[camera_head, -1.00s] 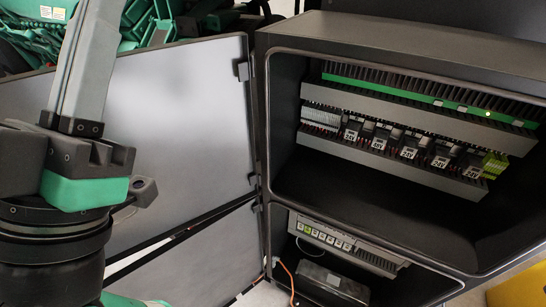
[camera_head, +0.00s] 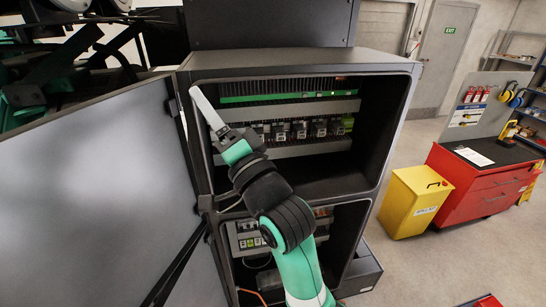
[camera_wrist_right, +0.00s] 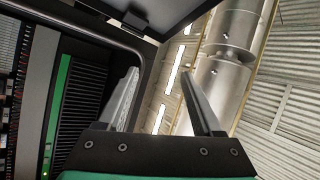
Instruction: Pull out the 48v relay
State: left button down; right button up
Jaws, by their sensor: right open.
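A row of small black relays with white labels (camera_head: 300,131) sits on a rail in the upper compartment of the open cabinet. The labels are too small to read now, so I cannot tell which one is the 48v relay. My right gripper (camera_head: 196,94) is in front of the compartment's upper left edge, left of the relays and apart from them. In the right wrist view my right gripper (camera_wrist_right: 158,72) is open with nothing between its fingers. The relay row is only partly seen at that view's left edge. My left gripper is not in view.
The cabinet door (camera_head: 90,200) stands open on the left. A green strip (camera_head: 285,97) runs above the relays. The lower compartment (camera_head: 325,235) is also open.

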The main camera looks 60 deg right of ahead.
jog(key=w+d+f+m+g+h, duration=0.2)
jog(key=d+f+m+g+h, duration=0.15)
jog(key=d+f+m, duration=0.45)
jog(key=m+g+h, duration=0.2)
jog(key=m+g, duration=0.1)
jog(key=g, duration=0.3)
send_near(281, 137)
jog(key=b+x, duration=0.2)
jog(key=x, duration=0.1)
jog(key=b+x, duration=0.2)
jog(key=b, duration=0.1)
jog(key=b+x, duration=0.2)
jog(key=x, duration=0.1)
jog(key=shift+w+d+f+b, duration=0.2)
jog(key=shift+f+b, duration=0.1)
jog(key=shift+w+d+r+b, duration=0.15)
jog(key=shift+w+d+b, duration=0.25)
jog(key=shift+b, duration=0.1)
jog(key=shift+d+r, duration=0.1)
jog(key=shift+r, duration=0.1)
jog(key=shift+f, duration=0.1)
jog(key=shift+b, duration=0.4)
